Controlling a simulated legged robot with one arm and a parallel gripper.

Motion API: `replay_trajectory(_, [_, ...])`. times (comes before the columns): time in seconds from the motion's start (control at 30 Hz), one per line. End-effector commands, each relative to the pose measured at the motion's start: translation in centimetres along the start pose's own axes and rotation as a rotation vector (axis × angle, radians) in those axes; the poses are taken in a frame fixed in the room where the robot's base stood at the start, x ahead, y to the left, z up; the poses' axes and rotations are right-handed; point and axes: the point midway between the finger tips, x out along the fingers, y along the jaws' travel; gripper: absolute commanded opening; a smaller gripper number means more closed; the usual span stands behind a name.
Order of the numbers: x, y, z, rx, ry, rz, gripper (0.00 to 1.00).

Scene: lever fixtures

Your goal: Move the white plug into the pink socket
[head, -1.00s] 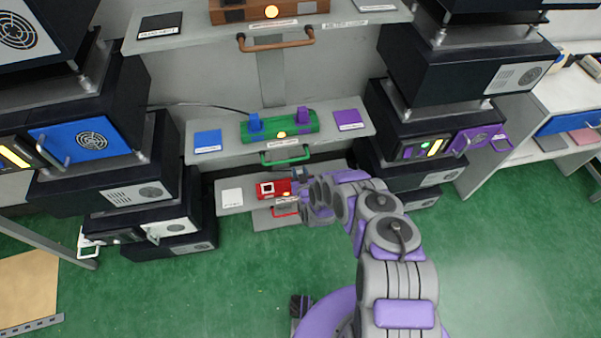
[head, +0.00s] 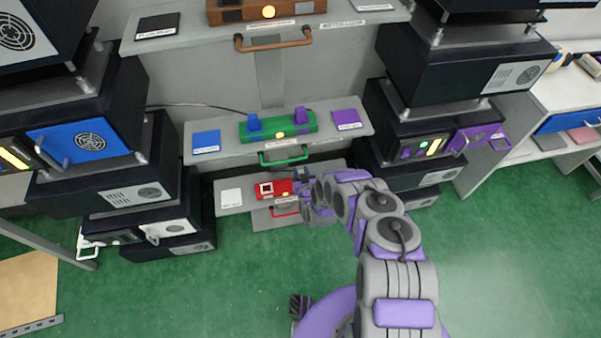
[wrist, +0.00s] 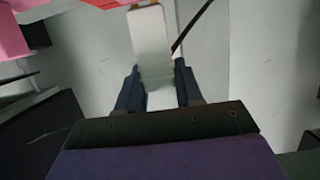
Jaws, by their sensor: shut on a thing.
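The white plug (wrist: 151,48) is an upright white block in the wrist view, held between the two dark fingers of my gripper (wrist: 158,85). Its far end reaches a red surface at the top; I cannot tell whether they touch. A pink block (wrist: 12,38), perhaps part of the pink socket, shows at the upper left of the wrist view, apart from the plug. In the head view my gripper (head: 306,190) is at the right end of the red fixture (head: 281,187) on the low shelf. The arm hides that fixture's right end, and the plug is not clear there.
The low shelf has a white pad (head: 231,196) at its left and a red handle (head: 285,212) at its front. Above it, a shelf holds a green fixture (head: 279,128) with a green handle (head: 284,160). Black boxes stand on both sides. Green floor is clear in front.

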Motion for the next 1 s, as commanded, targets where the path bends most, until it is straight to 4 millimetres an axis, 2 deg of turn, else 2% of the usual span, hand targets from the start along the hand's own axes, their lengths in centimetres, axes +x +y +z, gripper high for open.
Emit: replay_trajectory(1.0, [0.7, 0.0, 2.1, 0.0, 0.0, 0.0, 0.05])
